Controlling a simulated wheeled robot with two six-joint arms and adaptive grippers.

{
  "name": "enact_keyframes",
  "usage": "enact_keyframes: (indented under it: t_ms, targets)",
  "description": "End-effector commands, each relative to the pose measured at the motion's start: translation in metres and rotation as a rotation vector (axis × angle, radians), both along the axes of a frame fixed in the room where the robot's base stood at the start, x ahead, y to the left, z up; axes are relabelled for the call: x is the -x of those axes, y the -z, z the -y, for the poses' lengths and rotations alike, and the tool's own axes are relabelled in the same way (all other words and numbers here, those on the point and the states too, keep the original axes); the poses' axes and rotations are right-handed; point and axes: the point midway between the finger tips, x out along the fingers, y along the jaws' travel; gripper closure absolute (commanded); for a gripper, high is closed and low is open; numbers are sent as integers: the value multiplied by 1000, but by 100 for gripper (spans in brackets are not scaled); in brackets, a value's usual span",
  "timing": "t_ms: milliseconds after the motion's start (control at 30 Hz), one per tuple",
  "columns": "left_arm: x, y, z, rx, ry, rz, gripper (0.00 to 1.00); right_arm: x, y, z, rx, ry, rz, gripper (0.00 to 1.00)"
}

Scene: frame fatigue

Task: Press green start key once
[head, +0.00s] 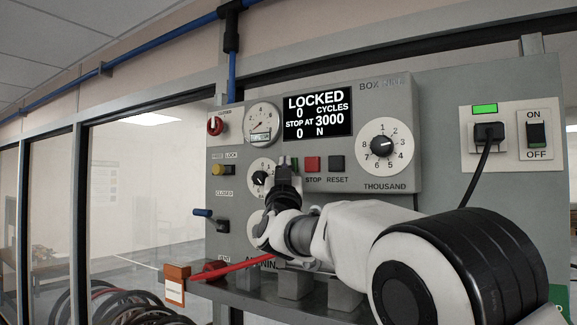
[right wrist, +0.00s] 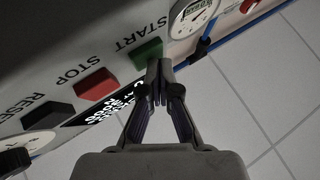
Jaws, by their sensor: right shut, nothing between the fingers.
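The green start key (right wrist: 147,52) sits on the grey panel beside the START label in the right wrist view. In the head view my right gripper mostly hides it, with a thin green edge (head: 295,162) showing. My right gripper (right wrist: 160,66) is shut and empty, its fingertips at the green key's near edge. I cannot tell whether they touch it. In the head view the right gripper (head: 287,163) points at the panel left of the red STOP key (head: 312,164). My left gripper is not in view.
A black RESET key (head: 336,163) sits right of STOP. The display (head: 318,113) above reads LOCKED, 0 cycles, stop at 3000. Dials (head: 386,146) flank the keys.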

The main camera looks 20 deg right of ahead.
Motion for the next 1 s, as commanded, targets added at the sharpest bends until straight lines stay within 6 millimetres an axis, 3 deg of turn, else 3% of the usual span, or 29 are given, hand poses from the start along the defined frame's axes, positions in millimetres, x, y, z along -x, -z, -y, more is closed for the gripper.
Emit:
enact_keyframes:
  t_ms: [733, 1000]
  targets:
    - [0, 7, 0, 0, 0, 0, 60, 11, 1, -14, 0, 0, 0, 100]
    - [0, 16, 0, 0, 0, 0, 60, 27, 2, -34, 2, 0, 1, 100]
